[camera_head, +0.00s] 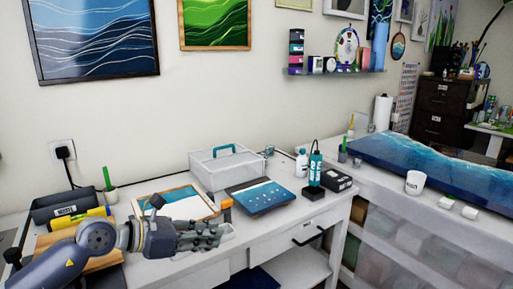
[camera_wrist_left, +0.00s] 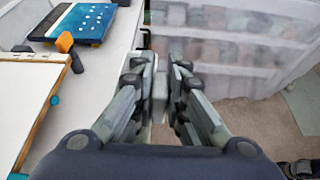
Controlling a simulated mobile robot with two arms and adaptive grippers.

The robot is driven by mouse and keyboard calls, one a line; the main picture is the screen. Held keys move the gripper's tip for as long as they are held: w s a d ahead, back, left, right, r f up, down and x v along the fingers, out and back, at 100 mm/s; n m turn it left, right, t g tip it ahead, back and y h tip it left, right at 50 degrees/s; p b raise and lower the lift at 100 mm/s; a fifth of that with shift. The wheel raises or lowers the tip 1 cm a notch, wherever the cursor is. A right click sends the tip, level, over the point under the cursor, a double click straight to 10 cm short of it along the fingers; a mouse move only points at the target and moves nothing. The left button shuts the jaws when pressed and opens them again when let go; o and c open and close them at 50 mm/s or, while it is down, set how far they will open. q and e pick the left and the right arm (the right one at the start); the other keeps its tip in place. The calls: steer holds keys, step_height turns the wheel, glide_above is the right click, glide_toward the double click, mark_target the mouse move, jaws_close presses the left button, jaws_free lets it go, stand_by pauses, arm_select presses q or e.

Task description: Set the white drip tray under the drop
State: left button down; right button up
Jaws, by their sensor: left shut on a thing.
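My left gripper (camera_head: 208,237) reaches in over the front of the white worktable, its fingers pointing right. In the left wrist view the gripper (camera_wrist_left: 160,82) is shut on a narrow pale thing (camera_wrist_left: 159,98) between its fingers. Only a thin part of that thing shows, so I cannot tell whether it is the white drip tray. No other thing in view is clearly the drip tray. A long blue resin panel (camera_head: 430,165) lies on the right-hand bench. I cannot make out a falling drop. My right gripper is not in view.
A white cup (camera_head: 415,183) stands by the resin panel.

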arm_select(q)
steer(key=s+d+f+m+g, duration=0.1)
steer(key=s+d+f, duration=0.1)
steer(key=s, duration=0.6)
steer(key=s+a+f+n+t, duration=0.1)
steer(key=s+a+f, duration=0.5)
steer(key=s+a, duration=0.3)
steer(key=shift+s+a, duration=0.3)
steer(key=shift+s, duration=0.9)
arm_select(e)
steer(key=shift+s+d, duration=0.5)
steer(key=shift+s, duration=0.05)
arm_select(q)
steer(key=shift+w+r, duration=0.1)
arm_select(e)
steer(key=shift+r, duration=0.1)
